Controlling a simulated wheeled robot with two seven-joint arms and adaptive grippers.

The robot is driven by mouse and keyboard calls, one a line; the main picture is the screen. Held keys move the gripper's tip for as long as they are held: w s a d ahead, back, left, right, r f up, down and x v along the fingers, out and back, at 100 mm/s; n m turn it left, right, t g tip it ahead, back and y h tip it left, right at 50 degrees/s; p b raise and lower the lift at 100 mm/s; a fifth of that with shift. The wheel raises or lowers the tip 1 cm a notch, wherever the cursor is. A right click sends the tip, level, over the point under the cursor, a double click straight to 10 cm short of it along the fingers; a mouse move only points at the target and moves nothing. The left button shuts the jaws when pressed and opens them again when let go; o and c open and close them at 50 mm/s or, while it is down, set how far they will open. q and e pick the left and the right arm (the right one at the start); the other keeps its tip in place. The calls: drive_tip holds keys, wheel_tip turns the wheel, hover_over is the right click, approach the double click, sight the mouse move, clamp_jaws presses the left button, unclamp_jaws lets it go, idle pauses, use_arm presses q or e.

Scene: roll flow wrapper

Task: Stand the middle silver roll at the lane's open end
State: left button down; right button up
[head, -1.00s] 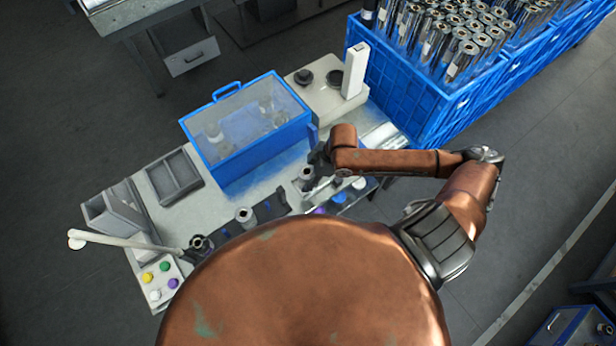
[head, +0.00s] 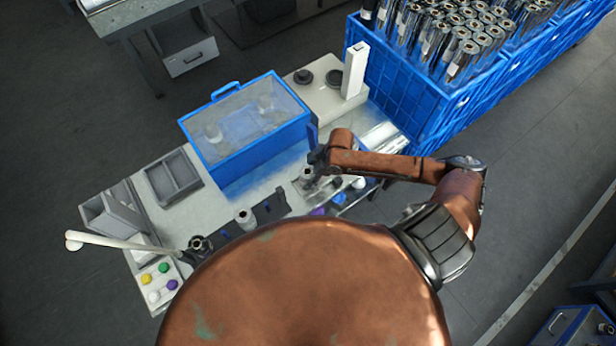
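A silver roll (head: 244,217) stands upright at the dark lane (head: 270,207) on the bench's front side. Another silver roll (head: 307,176) stands upright further right, past the lane's right end. A third round, roll-like piece (head: 199,244) shows at the left, beside a white lever. My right gripper (head: 317,160) points down right beside the right-hand roll. Its fingers are small, dark and partly hidden by the wrist, so I cannot tell whether they hold that roll. My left gripper is not in view. My copper body hides the bench's near edge.
A blue box with a clear lid (head: 247,160) stands behind the lane. A grey divided tray (head: 174,178) and a button panel (head: 160,284) are at left. A white post (head: 354,70) and a blue crate (head: 430,105) of rolls stand at back right.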

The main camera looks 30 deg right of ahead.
drive_tip(key=o, duration=1.5)
drive_tip(key=shift+c, duration=0.2)
drive_tip(key=p+v, duration=0.1)
drive_tip(key=v, duration=1.1)
